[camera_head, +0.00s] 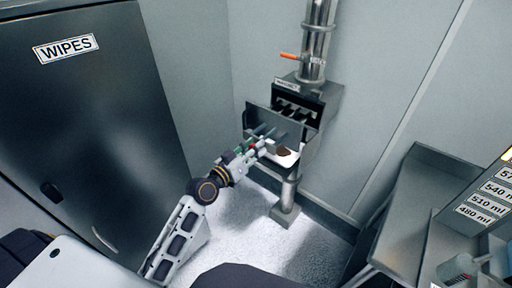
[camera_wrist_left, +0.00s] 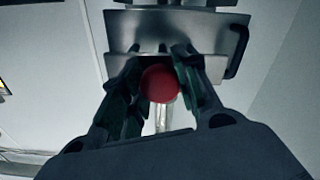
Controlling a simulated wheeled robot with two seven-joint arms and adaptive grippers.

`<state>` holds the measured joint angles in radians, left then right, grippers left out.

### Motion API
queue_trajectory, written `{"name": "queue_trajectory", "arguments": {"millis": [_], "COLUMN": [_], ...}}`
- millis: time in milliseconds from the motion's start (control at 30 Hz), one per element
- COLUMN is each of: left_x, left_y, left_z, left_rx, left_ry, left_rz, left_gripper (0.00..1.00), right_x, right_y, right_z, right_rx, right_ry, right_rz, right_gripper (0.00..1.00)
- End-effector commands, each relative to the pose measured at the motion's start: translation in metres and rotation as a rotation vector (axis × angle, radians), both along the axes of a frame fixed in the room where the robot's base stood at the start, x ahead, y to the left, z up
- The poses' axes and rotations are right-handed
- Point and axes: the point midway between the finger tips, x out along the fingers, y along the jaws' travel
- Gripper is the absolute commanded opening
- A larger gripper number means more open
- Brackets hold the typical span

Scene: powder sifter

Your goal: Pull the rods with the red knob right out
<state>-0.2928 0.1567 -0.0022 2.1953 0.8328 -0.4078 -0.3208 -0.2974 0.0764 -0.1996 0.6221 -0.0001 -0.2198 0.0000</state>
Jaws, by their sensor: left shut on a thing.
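The powder sifter (camera_head: 325,97) is a grey metal box on a post against the wall. Its front panel (camera_head: 288,128) is tilted open, with dark slots behind it. A red knob (camera_wrist_left: 160,83) sits between the fingers of my left gripper (camera_wrist_left: 160,90) in the left wrist view. My left gripper (camera_head: 258,146) is shut on the knob, in front of the sifter. The rod behind the knob is mostly hidden. My right gripper is not in view.
A pipe with an orange handle (camera_head: 288,56) rises above the sifter. A dark cabinet marked WIPES (camera_head: 100,130) stands at the left. A metal bench (camera_head: 415,200) is at the right, with volume labels and a bottle (camera_head: 458,268). The floor around the post is clear.

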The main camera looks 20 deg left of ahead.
Motion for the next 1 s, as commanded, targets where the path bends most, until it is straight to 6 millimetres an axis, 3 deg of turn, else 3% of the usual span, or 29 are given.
{"name": "queue_trajectory", "arguments": {"millis": [167, 200, 367, 1000], "left_x": [0.0006, 0.0005, 0.0005, -0.0085], "left_y": [0.0007, 0.0006, 0.0003, 0.0036], "left_z": [0.0013, 0.0013, 0.0012, 0.0], "left_rx": [-0.001, -0.001, -0.001, 0.0], "left_ry": [-0.002, -0.002, -0.002, -0.001], "left_rz": [0.002, 0.002, 0.001, 0.001], "left_gripper": [0.0, 0.35, 0.54, 0.54], "right_x": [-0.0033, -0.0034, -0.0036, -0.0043], "right_y": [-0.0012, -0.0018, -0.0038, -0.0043], "right_z": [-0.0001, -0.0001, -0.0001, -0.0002], "right_rx": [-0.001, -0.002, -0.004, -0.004], "right_ry": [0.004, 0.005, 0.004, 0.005], "right_rz": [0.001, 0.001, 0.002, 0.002], "right_gripper": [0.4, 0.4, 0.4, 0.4]}}
